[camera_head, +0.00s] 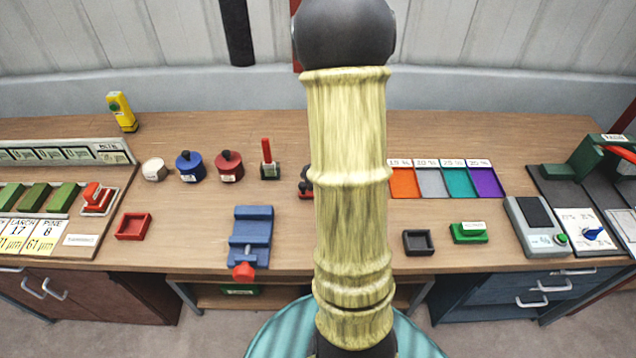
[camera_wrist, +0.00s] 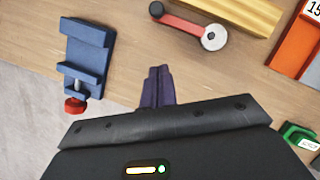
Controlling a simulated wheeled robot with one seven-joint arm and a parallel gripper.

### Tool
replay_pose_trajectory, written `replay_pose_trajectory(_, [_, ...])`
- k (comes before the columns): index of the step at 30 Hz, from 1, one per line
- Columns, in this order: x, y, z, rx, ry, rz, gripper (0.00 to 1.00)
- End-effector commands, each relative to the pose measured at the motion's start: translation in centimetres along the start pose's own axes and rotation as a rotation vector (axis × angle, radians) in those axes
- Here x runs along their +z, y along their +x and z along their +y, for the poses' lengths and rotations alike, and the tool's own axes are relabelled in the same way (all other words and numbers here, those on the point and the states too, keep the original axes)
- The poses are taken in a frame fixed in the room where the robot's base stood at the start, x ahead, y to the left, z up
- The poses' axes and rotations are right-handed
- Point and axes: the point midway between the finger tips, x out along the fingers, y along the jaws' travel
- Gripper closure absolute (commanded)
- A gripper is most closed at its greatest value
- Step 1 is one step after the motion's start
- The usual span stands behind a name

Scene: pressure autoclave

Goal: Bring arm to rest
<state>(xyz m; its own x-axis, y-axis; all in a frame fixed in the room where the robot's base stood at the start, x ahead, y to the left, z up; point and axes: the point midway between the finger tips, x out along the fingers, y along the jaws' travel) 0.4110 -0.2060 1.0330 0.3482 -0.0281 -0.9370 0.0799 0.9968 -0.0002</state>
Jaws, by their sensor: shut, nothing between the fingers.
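My gripper (camera_wrist: 158,88) shows in the wrist view as two dark fingers pressed together with nothing between them. It is over the wooden bench, to the right of the blue vise (camera_wrist: 88,50) and below a red lever with a grey round end (camera_wrist: 185,25). In the head view my arm, with its pale yellow-green grained link, rises through the middle of the picture and hides part of the bench. The gripper itself is not visible there.
The bench (camera_head: 350,262) carries the blue vise (camera_head: 251,235), a red tray (camera_head: 133,226), a dark tray (camera_head: 418,242), a green block (camera_head: 469,233) and a grey device (camera_head: 537,228). Blue (camera_head: 190,166) and red (camera_head: 229,165) pots stand behind. Coloured bins (camera_head: 487,182) are right of my arm.

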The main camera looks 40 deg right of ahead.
Motion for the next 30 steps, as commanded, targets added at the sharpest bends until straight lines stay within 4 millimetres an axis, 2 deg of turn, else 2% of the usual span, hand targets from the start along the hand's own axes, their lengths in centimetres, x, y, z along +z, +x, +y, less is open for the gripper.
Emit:
replay_pose_trajectory(16, [0.1,0.0,0.3,0.002,-0.008,0.000,1.00])
replay_pose_trajectory(20, [0.2,-0.3,1.3,0.016,-0.108,0.002,1.00])
replay_pose_trajectory(23, [0.5,-1.0,3.5,0.042,-0.335,0.003,1.00])
replay_pose_trajectory(26, [0.5,-2.1,6.6,0.080,-0.689,0.002,1.00])
replay_pose_trajectory(30, [-0.2,-4.0,11.0,0.131,-1.262,-0.008,1.00])
